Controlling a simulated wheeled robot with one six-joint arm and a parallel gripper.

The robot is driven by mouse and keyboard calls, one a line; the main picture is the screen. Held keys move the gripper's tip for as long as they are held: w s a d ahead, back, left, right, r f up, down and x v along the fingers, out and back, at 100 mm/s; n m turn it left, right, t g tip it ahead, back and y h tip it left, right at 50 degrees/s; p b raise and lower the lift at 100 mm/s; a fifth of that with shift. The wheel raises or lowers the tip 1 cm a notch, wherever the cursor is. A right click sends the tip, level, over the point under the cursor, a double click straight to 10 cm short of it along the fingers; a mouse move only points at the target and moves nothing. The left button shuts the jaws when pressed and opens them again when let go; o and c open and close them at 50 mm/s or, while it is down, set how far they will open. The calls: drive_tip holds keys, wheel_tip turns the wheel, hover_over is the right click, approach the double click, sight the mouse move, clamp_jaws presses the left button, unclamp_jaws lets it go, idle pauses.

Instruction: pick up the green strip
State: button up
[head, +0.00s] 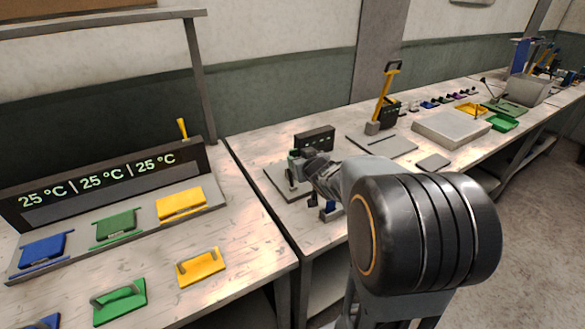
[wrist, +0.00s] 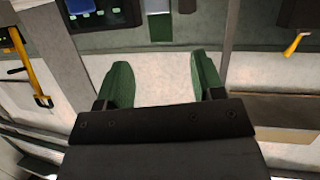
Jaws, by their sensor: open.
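I cannot make out a separate green strip in either view. Green things in the head view are a green plate (head: 117,226) in the middle slot of the heater and a green handled block (head: 119,302) on the bench in front of it. My gripper (wrist: 160,62) shows in the wrist view with its two dark green fingers wide apart. Nothing is between them but a pale surface behind. In the head view my arm hides part of the middle bench, and the fingertips are hard to tell from the small machine there.
The heater display (head: 100,180) reads 25 °C three times. Blue (head: 43,251) and yellow (head: 181,205) plates flank the green one. A yellow handled block (head: 200,268) lies in front. A lever press (head: 385,95), a grey slab (head: 451,128) and green trays (head: 503,122) stand further right.

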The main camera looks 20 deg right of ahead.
sight(294, 151)
drive_tip(key=w+t+y, duration=0.1)
drive_tip(key=w+d+f+n+t+y, duration=0.1)
drive_tip(key=shift+w+f+y, duration=0.1)
drive_tip(key=shift+w+y, duration=0.15)
drive_tip(key=shift+y, duration=0.15)
drive_tip(key=shift+w+a+f, duration=0.1)
drive_tip(key=shift+w+f, duration=0.05)
drive_tip(key=shift+w, duration=1.05)
drive_tip(key=shift+w+a+f, duration=0.15)
drive_tip(key=shift+w, duration=1)
drive_tip(key=shift+w+a+f, duration=0.1)
drive_tip(key=shift+w+f, duration=0.05)
drive_tip(key=shift+w, duration=1.05)
drive_tip(key=shift+c, duration=0.3)
drive_tip(key=c, duration=0.9)
